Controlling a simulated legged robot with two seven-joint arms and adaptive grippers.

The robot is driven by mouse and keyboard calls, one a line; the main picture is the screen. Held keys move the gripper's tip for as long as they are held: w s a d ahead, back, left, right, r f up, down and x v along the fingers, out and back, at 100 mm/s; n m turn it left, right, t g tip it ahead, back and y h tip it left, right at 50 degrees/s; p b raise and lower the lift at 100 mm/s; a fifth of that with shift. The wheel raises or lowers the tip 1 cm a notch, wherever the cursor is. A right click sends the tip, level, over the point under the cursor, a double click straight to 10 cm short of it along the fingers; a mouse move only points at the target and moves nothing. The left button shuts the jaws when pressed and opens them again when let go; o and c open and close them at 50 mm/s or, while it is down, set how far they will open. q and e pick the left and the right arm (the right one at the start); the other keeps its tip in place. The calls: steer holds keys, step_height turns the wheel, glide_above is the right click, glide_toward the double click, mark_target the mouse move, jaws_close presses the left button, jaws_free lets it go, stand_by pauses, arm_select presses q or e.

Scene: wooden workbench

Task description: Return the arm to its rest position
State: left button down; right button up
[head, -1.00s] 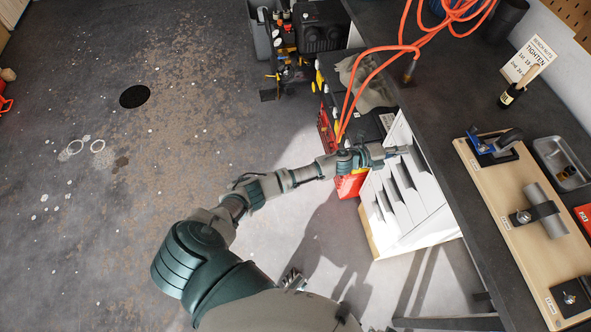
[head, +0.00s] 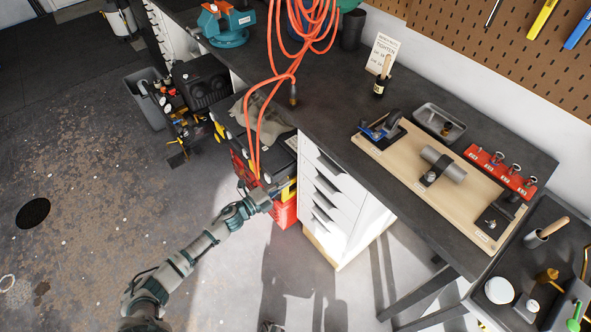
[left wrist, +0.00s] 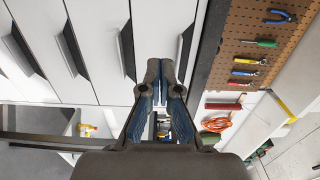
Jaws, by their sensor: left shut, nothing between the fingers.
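My left arm (head: 185,262) comes in from the lower left of the head view. Its gripper (head: 264,199) is left of the white drawer cabinet (head: 365,222), in front of the red and yellow items in the picture. In the left wrist view the gripper (left wrist: 161,68) has its fingertips together with nothing between them. White drawer fronts (left wrist: 95,30) with dark handles lie beyond the fingers, and I see no contact with them. My right gripper is not in view.
The dark workbench (head: 330,110) holds a wooden board (head: 395,160) with fixtures, a grey tray (head: 438,122) and a blue vise (head: 226,22). Orange hose (head: 262,110) hangs over its edge near my gripper. The floor (head: 110,190) at left is open.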

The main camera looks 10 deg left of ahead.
arm_select(q)
steer(key=s+a+f+n+g+y+p, duration=0.1)
steer(key=s+a+f+n+y, duration=0.15)
steer(key=s+f+n, duration=0.35)
steer(key=s+a+f+n+g+y, duration=0.15)
steer(key=f+n+y, duration=0.25)
steer(key=f, duration=0.5)
steer(key=s+a+f+n+y+p, duration=0.1)
steer(key=s+f+n+y, duration=0.2)
steer(key=s+f+n, duration=0.3)
steer(key=s+f+n+g, duration=0.2)
steer(key=s+f, duration=0.3)
steer(key=s, duration=0.4)
steer(key=s+d+f+n+g, duration=0.1)
steer(key=s+f+g, duration=0.3)
steer(key=s, duration=0.6)
steer(key=s+d+f+n+g+y, duration=0.1)
steer(key=s+f+n+g, duration=0.3)
steer(key=s+f, duration=0.3)
steer(key=s, duration=0.3)
steer(key=shift+s+f+p, duration=0.2)
steer(key=shift+f+p, duration=0.15)
steer(key=shift+f, duration=0.05)
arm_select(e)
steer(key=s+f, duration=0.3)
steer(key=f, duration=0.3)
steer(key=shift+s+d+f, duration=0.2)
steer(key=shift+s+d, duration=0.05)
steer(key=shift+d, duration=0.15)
